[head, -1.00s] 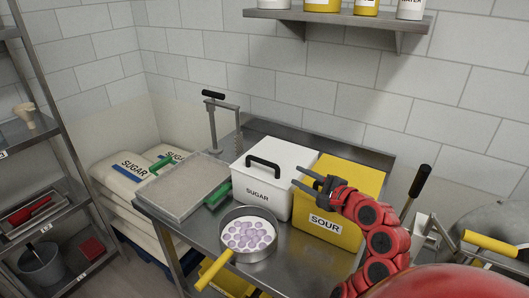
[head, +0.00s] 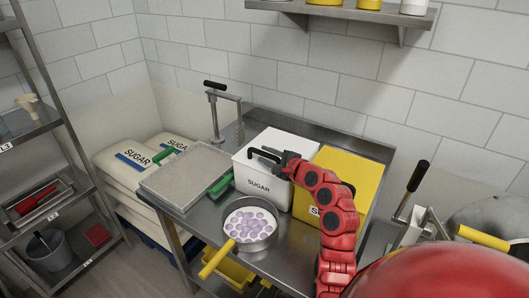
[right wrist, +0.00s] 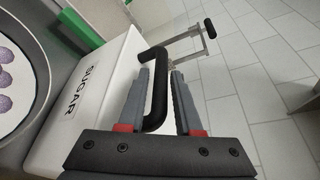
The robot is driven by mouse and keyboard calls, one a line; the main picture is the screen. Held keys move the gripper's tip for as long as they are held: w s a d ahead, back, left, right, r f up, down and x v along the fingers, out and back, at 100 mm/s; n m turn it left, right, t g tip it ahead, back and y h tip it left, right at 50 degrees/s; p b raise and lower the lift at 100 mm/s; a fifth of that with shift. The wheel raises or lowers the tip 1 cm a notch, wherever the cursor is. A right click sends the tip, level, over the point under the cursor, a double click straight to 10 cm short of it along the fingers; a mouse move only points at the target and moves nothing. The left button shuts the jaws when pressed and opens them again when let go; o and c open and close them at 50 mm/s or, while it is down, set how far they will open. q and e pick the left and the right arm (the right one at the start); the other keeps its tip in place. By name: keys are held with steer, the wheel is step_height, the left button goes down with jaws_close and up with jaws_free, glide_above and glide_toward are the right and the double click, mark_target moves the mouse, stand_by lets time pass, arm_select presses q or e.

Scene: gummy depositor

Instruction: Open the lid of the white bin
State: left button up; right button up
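The white bin (head: 258,185), marked SUGAR, stands on the steel table with its lid (head: 270,141) closed. A black bar handle (head: 262,154) sits on the lid, and it also shows in the right wrist view (right wrist: 158,85). My right gripper (head: 272,156) is at the handle from the right. In the right wrist view its fingers (right wrist: 162,88) are apart, with the handle bar between them. A gap shows on the right finger's side, so it looks open. The gripper hides part of the handle in the head view. My left gripper is not in view.
The yellow bin (head: 348,170) stands right beside the white bin. A round pan (head: 250,246) with purple gummies and a yellow handle is in front. A flat tray (head: 180,182) with green handles lies to the left. A wall shelf (head: 340,13) hangs above.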

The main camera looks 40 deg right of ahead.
steer(key=shift+w+f, duration=0.2)
steer(key=shift+w, duration=0.4)
jaws_close()
stand_by(1.1)
